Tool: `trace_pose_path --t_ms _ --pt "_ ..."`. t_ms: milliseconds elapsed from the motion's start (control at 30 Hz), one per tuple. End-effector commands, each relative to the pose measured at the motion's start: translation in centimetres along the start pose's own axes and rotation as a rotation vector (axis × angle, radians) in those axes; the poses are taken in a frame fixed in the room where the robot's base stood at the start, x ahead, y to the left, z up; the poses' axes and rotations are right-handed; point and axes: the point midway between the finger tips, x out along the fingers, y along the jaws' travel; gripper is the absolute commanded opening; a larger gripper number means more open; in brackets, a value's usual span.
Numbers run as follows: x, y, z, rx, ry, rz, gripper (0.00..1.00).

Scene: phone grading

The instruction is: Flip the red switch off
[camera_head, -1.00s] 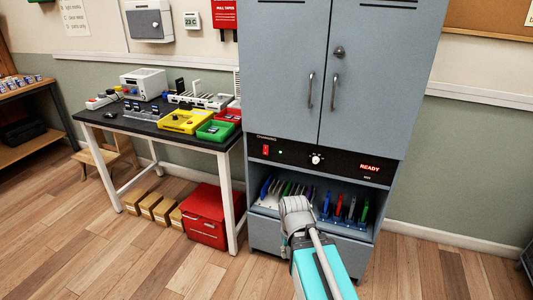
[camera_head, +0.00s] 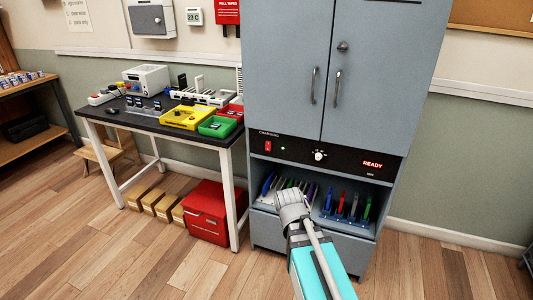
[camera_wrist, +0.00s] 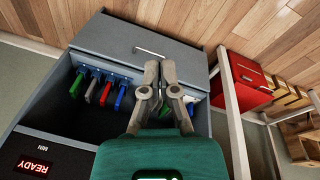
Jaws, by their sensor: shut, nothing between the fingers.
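The panel also has a white knob (camera_head: 319,155) and a red READY display (camera_head: 372,164). My gripper (camera_wrist: 167,66) shows in the wrist view, its fingers shut and empty, in front of the open bay. In the head view my arm's wrist is below the panel and hides the fingers. The wrist view does not show the switch.
The open bay under the panel holds several coloured upright devices in a rack (camera_head: 345,214). Two tall cabinet doors (camera_head: 330,75) above are closed. A black-topped table (camera_head: 150,121) with trays and a red box (camera_head: 207,212) stand to the left. Floor in front is clear.

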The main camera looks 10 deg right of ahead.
Motion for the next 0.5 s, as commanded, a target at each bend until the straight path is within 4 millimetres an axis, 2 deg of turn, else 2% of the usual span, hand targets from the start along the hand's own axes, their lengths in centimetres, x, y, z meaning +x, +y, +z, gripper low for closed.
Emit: trace_pose_path --t_ms 33,233,500 --pt "0.4 -0.1 -1.3 0.025 0.029 0.031 0.0" --pt "0.7 0.1 -6.0 0.15 0.188 0.165 0.0" --pt "-0.4 -0.5 -12.6 0.29 0.452 0.289 0.0"
